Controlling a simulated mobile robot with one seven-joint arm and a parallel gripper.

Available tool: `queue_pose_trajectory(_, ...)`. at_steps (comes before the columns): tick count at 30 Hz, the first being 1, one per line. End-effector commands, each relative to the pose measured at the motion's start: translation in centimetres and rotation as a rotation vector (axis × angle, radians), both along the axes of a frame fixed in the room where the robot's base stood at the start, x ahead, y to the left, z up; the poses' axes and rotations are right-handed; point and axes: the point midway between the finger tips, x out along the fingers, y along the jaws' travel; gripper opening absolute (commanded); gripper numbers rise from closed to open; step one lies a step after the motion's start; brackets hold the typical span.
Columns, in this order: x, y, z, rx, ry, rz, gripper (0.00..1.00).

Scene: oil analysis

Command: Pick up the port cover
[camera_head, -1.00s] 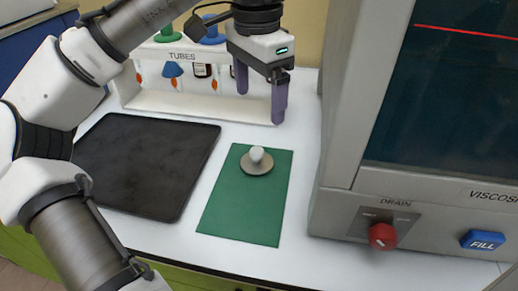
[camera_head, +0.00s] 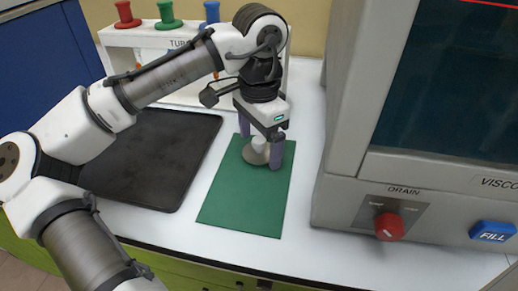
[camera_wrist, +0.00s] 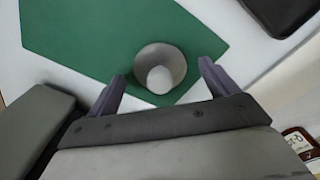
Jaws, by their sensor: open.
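The port cover (camera_head: 257,151) is a grey disc with a pale rounded knob. It lies on the green mat (camera_head: 239,204), near the mat's far edge. My gripper (camera_head: 260,150) is open, pointing down, with its purple fingers on either side of the knob in the head view. In the wrist view the port cover (camera_wrist: 160,70) shows between and just beyond the two fingertips (camera_wrist: 160,78). I cannot tell whether the fingers touch it.
A black tray (camera_head: 150,160) lies left of the mat. A white rack (camera_head: 120,40) with red, green and blue caps stands behind. The grey viscosity machine (camera_head: 345,120) with a red drain knob (camera_head: 389,227) and blue fill button (camera_head: 492,232) stands on the right. The white table front is clear.

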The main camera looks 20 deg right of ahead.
Motion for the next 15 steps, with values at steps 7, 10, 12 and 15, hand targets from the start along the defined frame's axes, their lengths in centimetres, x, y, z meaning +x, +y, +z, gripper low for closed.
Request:
queue_pose_trajectory(7,-0.02,0.01,-0.49,-0.001,0.0,0.0,0.86)
queue_pose_trajectory(10,-0.01,0.0,-0.48,-0.001,0.0,0.0,0.79)
queue_pose_trajectory(12,-0.01,0.0,-0.47,-0.001,0.0,0.0,0.7)
queue_pose_trajectory(15,-0.01,0.0,-0.47,-0.001,0.0,0.0,0.57)
